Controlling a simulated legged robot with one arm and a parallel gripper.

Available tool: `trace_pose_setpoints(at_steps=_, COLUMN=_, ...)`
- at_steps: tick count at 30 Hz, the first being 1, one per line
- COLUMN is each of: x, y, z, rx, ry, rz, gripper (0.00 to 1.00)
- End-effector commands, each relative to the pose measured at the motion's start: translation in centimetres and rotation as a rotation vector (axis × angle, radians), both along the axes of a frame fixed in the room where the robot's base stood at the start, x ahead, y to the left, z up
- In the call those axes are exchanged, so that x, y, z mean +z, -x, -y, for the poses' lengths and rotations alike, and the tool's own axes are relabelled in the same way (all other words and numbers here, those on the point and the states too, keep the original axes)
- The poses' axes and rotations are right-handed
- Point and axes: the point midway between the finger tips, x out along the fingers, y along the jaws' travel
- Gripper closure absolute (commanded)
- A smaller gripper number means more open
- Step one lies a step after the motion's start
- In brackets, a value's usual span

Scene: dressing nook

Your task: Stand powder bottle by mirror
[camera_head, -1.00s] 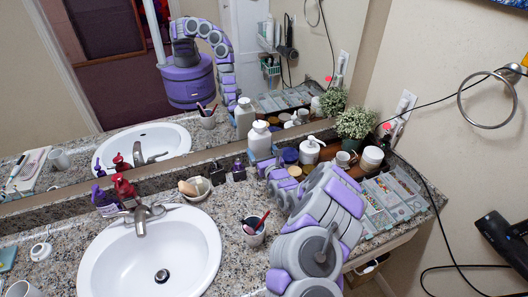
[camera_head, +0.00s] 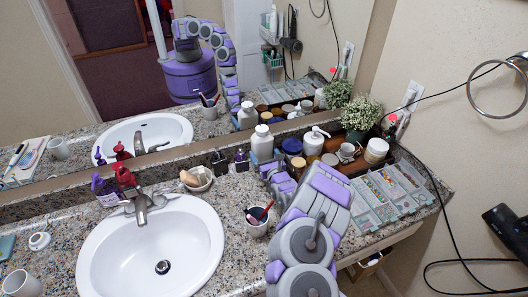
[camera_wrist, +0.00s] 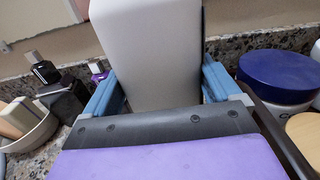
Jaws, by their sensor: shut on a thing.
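The white powder bottle (camera_head: 262,143) with a white cap is upright at the back of the counter, close to the mirror (camera_head: 290,75), which shows its reflection. My gripper (camera_head: 264,160) is shut on its lower part; the arm hides the bottle's base. In the wrist view the pale bottle (camera_wrist: 150,50) fills the space between the two blue jaws (camera_wrist: 155,88). Whether its base touches the counter (camera_head: 222,207) is hidden.
Small dark bottles (camera_head: 220,163) and a bowl with soap (camera_head: 198,178) stand left of the bottle. A blue-lidded jar (camera_head: 292,146) and a pump bottle (camera_head: 314,141) are close on its right. A cup with brushes (camera_head: 257,220) stands in front, left of my arm.

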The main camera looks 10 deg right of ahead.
Motion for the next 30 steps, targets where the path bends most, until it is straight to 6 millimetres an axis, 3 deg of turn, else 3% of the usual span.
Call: trace_pose_setpoints(at_steps=30, x=-1.15, y=-0.08, z=0.03, rx=-0.001, ry=-0.001, rz=0.003, gripper=0.58)
